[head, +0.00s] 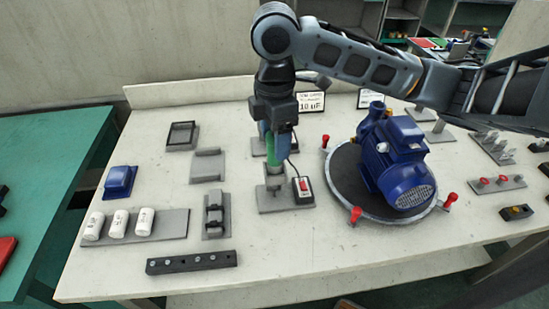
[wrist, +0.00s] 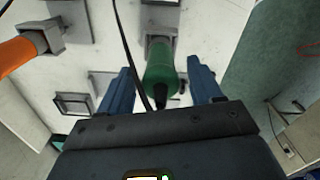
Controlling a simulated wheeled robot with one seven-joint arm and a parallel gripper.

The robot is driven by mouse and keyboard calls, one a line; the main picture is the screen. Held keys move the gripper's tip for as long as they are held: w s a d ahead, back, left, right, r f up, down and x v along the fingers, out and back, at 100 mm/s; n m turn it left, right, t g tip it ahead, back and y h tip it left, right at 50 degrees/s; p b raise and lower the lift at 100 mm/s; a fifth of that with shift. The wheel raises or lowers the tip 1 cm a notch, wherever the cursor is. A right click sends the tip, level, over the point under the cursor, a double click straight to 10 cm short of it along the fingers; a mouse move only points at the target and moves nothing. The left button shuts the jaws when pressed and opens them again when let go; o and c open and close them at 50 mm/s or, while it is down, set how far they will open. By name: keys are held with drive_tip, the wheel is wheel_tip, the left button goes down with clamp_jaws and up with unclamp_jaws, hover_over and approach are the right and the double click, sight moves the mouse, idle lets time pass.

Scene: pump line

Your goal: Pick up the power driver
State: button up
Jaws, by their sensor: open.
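A green-bodied tool, seemingly the power driver (head: 270,152), stands upright in a grey holder (head: 286,196) near the middle of the bench. In the wrist view the green body (wrist: 160,74) lies between the two blue fingers of my gripper (wrist: 161,68), with a gap on each side. My gripper (head: 276,138) is open and comes down over the tool from above in the head view. The fingers partly hide its upper part there.
A blue pump (head: 398,160) on a round dark plate with red clamps stands close on the right. A red switch box (head: 303,189) sits beside the holder. An orange tool (wrist: 18,54) stands in another holder. White cylinders (head: 118,224) lie at left.

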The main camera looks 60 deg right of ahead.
drive_tip(key=shift+a+f, duration=0.1)
drive_tip(key=shift+f, duration=1.65)
drive_tip(key=c, duration=1.2)
drive_tip(key=shift+w+r, duration=0.1)
drive_tip(key=shift+r, duration=0.05)
wheel_tip(320, 180, up, 23)
drive_tip(key=p, duration=0.3)
